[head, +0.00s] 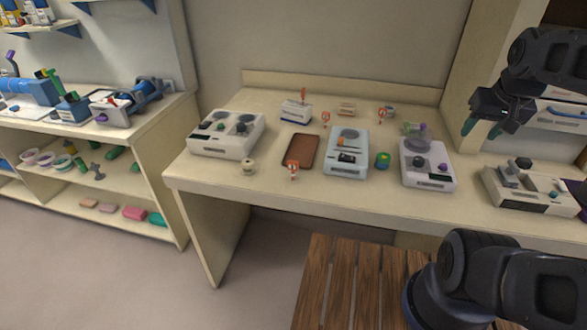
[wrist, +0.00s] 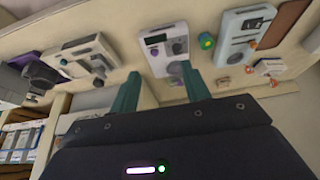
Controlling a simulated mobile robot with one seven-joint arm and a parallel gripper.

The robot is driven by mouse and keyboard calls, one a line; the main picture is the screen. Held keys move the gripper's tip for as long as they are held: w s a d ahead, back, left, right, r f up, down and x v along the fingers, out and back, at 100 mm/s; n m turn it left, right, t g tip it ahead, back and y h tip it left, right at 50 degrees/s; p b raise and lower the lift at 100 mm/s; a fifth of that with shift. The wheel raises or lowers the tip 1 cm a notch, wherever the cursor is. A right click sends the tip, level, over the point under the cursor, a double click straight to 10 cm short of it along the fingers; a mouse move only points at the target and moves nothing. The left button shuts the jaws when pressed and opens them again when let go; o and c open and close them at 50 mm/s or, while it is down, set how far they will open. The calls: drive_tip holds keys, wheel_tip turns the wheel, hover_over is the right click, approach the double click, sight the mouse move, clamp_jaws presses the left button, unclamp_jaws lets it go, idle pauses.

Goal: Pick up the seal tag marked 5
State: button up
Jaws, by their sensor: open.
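Small orange-and-white tags stand on the table in the head view: one at the front edge (head: 293,170), one behind the brown tray (head: 326,118), and one further right at the back (head: 381,118). Their markings are too small to read, so I cannot tell which is marked 5. Small orange-and-white shapes, perhaps tags (wrist: 250,70), also show in the wrist view. My gripper (head: 482,129) is open and empty, raised at the right, apart from the tags. Its two green fingers also show in the wrist view (wrist: 159,76).
The table (head: 225,178) holds a brown tray (head: 300,151), a blue-grey device (head: 346,165), a green cup (head: 383,160) and several pale consoles, one at the left (head: 226,148). A slatted wooden seat (head: 337,280) stands in front. Shelves (head: 60,210) stand at left.

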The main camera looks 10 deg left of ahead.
drive_tip(key=w+a+n+g, duration=0.1)
drive_tip(key=w+a+n, duration=0.3)
drive_tip(key=w+a, duration=0.35)
drive_tip(key=n+g, duration=0.4)
drive_tip(key=n, duration=0.9)
hover_over(293, 161)
drive_tip(key=f, duration=1.5)
drive_tip(key=shift+s+d+f, duration=0.2)
drive_tip(key=shift+s+f, duration=0.1)
drive_tip(key=shift+f, duration=0.1)
drive_tip(key=shift+s+a+f, duration=0.1)
drive_tip(key=shift+a+f, duration=0.05)
drive_tip(key=shift+f, duration=0.1)
wheel_tip(293, 161, down, 5)
drive_tip(key=shift+w+f, duration=0.15)
drive_tip(key=shift+f, duration=1.2)
drive_tip(key=shift+w+f, duration=0.15)
drive_tip(key=shift+f, duration=1.2)
drive_tip(key=shift+c, duration=0.2)
